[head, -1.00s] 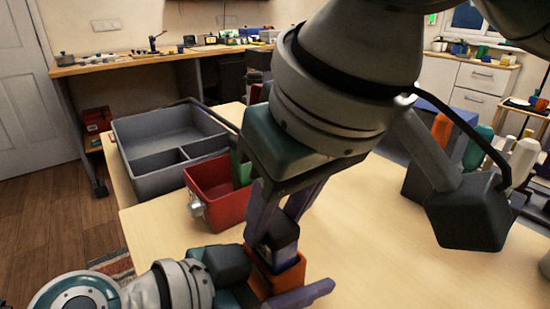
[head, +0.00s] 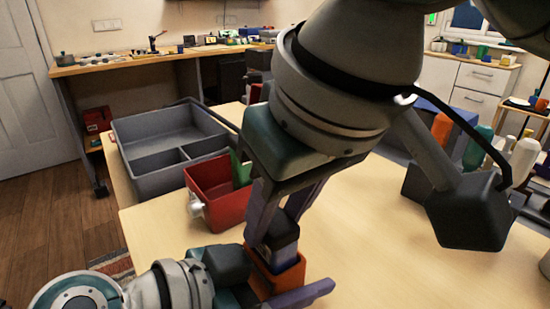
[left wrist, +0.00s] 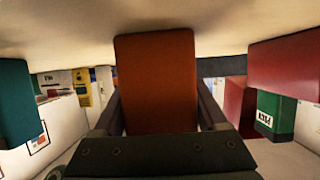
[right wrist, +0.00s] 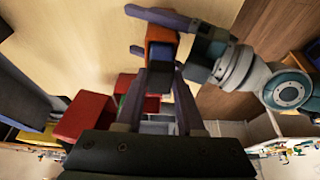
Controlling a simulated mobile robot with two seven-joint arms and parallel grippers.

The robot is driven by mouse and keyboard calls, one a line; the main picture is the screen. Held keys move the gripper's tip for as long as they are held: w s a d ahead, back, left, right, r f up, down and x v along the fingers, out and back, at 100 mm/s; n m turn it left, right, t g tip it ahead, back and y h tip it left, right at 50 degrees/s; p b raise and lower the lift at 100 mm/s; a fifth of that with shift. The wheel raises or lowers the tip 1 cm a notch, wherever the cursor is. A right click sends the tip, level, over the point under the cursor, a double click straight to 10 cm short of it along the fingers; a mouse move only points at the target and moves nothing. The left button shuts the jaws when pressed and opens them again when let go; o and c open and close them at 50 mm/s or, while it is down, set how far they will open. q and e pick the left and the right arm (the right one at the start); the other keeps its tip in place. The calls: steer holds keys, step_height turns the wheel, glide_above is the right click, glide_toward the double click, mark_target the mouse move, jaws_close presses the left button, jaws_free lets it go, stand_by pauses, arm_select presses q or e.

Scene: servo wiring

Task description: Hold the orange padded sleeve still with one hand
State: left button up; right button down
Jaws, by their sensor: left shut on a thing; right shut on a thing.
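The orange sleeve (head: 288,281) is low in the middle of the head view, just above the table. My left gripper (head: 303,278) is shut around it, one finger showing along its near side. The sleeve fills the middle of the left wrist view (left wrist: 155,80), between the two fingers. My right gripper (head: 277,228) comes from above and is shut on a dark block with a blue band (head: 281,238). The block's lower end meets the sleeve's top opening; how deep it sits is hidden. In the right wrist view the block (right wrist: 161,72) lines up with the sleeve (right wrist: 160,35).
A red bin (head: 222,205) with a green piece (head: 240,169) stands left of the grippers. A grey divided tray (head: 140,168) lies behind it. An orange-topped item and bottles (head: 522,160) stand far right.

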arm_select(q)
steer(key=shift+f, duration=0.1)
arm_select(e)
steer(key=shift+a+r, duration=0.1)
steer(key=shift+r, duration=1)
steer(key=shift+r, duration=0.55)
step_height(320, 180, up, 8)
stand_by(1.1)
steer(key=shift+f, duration=0.1)
arm_select(q)
steer(key=o, duration=1.3)
steer(key=shift+o, duration=0.2)
